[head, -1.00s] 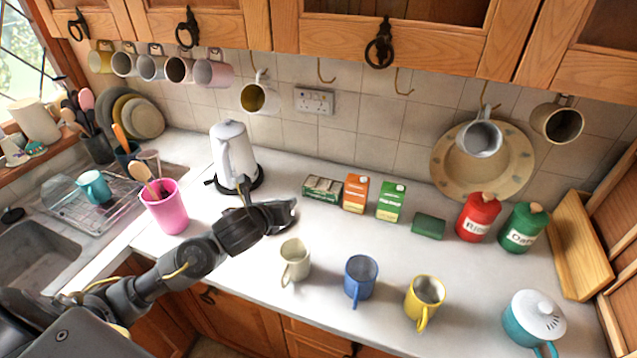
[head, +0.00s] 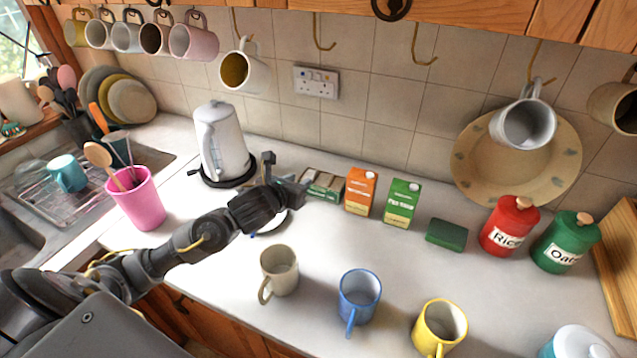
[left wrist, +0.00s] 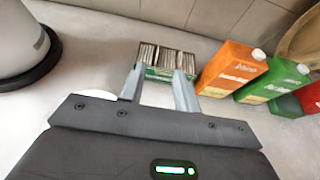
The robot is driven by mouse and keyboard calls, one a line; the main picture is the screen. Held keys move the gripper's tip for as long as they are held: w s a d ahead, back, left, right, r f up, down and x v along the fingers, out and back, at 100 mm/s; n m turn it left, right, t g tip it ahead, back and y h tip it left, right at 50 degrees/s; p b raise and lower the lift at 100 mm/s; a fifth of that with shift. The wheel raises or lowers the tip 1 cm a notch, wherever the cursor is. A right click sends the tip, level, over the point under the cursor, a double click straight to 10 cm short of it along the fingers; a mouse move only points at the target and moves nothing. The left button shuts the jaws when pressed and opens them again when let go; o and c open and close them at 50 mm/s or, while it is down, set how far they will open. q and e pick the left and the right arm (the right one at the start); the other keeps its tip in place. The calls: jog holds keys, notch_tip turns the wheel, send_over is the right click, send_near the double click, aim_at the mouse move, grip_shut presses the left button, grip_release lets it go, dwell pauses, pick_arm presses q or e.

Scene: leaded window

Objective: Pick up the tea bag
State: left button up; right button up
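An open box of tea bags (head: 322,184) stands on the worktop against the tiled wall, between the kettle and an orange carton. In the left wrist view, packed tea bags (left wrist: 167,55) show upright in rows in the green-sided box. No single tea bag is apart from the rest. My left gripper (head: 286,172) is open and empty, just left of the box in the head view. In the left wrist view its two fingers (left wrist: 160,72) are spread and point at the box, overlapping its near side. I cannot tell whether they touch it. My right gripper is not in view.
A white kettle (head: 221,142) stands left of the box. Orange (head: 360,192) and green (head: 402,203) cartons stand close on its right. A partly hidden white dish (head: 270,222) lies under my left gripper. Cream (head: 280,270), blue (head: 359,297) and yellow (head: 440,327) mugs stand in front.

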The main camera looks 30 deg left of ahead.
aim_at(314, 173)
pick_arm(q)
jog(key=p+x, duration=0.1)
jog(key=x, duration=0.2)
jog(key=p+x, duration=0.1)
jog(key=x, duration=0.3)
jog(key=p+x, duration=0.1)
jog(key=x, duration=0.2)
jog(key=shift+a+f, duration=0.1)
jog(key=shift+f, duration=0.25)
jog(key=shift+c, duration=0.3)
grip_shut()
